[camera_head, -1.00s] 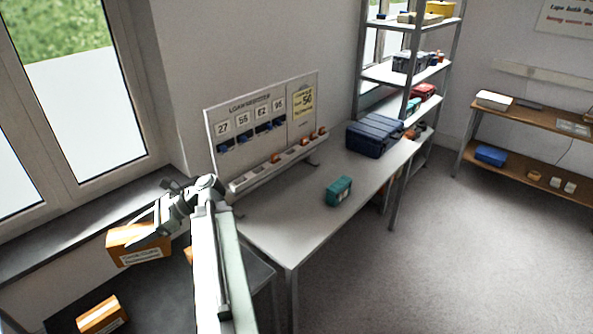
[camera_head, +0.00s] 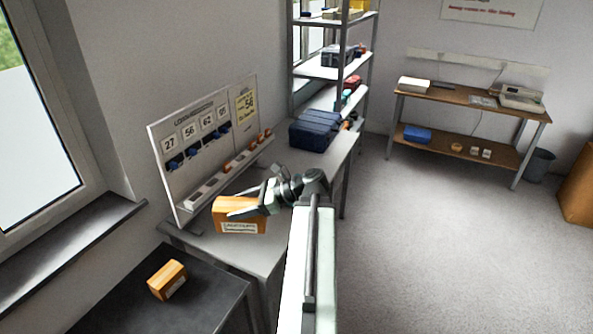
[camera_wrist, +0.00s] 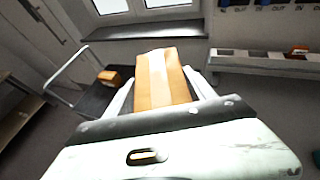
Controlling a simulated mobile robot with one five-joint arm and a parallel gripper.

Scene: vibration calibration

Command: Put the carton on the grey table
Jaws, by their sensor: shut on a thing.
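An orange carton (camera_head: 240,220) with a white label is held in my gripper (camera_head: 236,211). In the head view it appears in front of the near end of the light grey table (camera_head: 253,252). It looks raised above the tabletop, but the gap is hard to judge. In the wrist view the carton (camera_wrist: 162,80) fills the space between the two fingers of my gripper (camera_wrist: 160,95). My wrist and arm hide part of the grey table's middle and right side.
A dark table (camera_head: 205,300) at lower left bears another orange carton (camera_head: 167,280). A board with numbered cards (camera_head: 205,140) and a rail stands along the grey table's back. A dark blue case (camera_head: 318,130) sits at the far end, beside a shelf rack (camera_head: 345,70).

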